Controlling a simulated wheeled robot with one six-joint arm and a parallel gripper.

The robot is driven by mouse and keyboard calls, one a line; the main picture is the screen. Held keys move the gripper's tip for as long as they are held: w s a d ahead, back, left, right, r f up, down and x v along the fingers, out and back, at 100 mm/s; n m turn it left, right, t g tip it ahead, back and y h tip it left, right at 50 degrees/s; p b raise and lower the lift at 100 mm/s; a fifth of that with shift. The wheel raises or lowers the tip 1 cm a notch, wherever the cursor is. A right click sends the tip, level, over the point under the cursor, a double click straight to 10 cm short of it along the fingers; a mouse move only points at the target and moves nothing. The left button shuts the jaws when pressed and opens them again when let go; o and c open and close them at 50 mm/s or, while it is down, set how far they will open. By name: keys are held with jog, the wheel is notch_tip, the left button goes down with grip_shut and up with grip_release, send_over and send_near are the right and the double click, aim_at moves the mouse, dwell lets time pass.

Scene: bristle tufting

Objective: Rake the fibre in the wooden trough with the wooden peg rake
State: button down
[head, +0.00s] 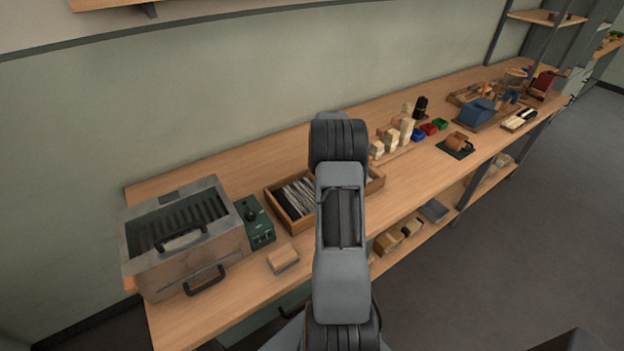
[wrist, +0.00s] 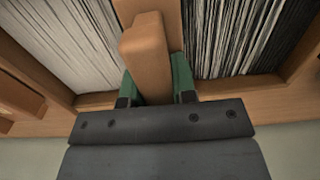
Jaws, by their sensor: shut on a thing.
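The wooden trough (head: 283,217) sits on the bench, its right part covered by my arm in the head view. In the wrist view its rim (wrist: 245,88) runs across, with white fibre (wrist: 62,45) left of the held piece, and grey-white fibre (wrist: 225,40) and dark fibre to the right. My gripper (wrist: 157,86), with green fingers, is shut on a plain wooden bar, which I take as the peg rake (wrist: 146,50). It lies over the trough between the fibre sections. Its pegs are not visible, and I cannot tell if it touches the fibre. My arm hides the gripper in the head view.
A grey metal box with a slotted top (head: 185,240) and a green control box (head: 257,225) stand left of the trough. A small wooden block (head: 283,259) lies in front. Wooden blocks (head: 392,138) and small coloured bins (head: 430,129) stand to the right. The bench's front edge is partly clear.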

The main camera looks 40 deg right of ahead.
jog(key=d+p, duration=0.1)
jog(key=d, duration=0.4)
jog(key=s+d+p, duration=0.1)
jog(key=d, duration=0.3)
jog(key=s+d, duration=0.1)
jog(key=d, duration=0.4)
jog(key=shift+d+p, duration=0.3)
jog(key=shift+p, duration=0.1)
jog(key=w+a+b, duration=0.1)
jog(key=a, duration=0.8)
jog(key=w+a+b, duration=0.1)
jog(key=a+b, duration=0.1)
jog(key=a, duration=0.8)
jog(key=w+a+b, duration=0.1)
jog(key=w+a, duration=0.1)
jog(key=a, duration=0.8)
jog(key=shift+a+b, duration=0.15)
jog(key=shift+b, duration=0.15)
jog(key=s+d+p, duration=0.1)
jog(key=d, duration=0.8)
jog(key=s+d+p, duration=0.1)
jog(key=d+p, duration=0.1)
jog(key=d, duration=0.8)
jog(key=s+d+p, duration=0.1)
jog(key=s+d, duration=0.1)
jog(key=d, duration=0.8)
jog(key=shift+d+p, duration=0.15)
jog(key=shift+p, duration=0.15)
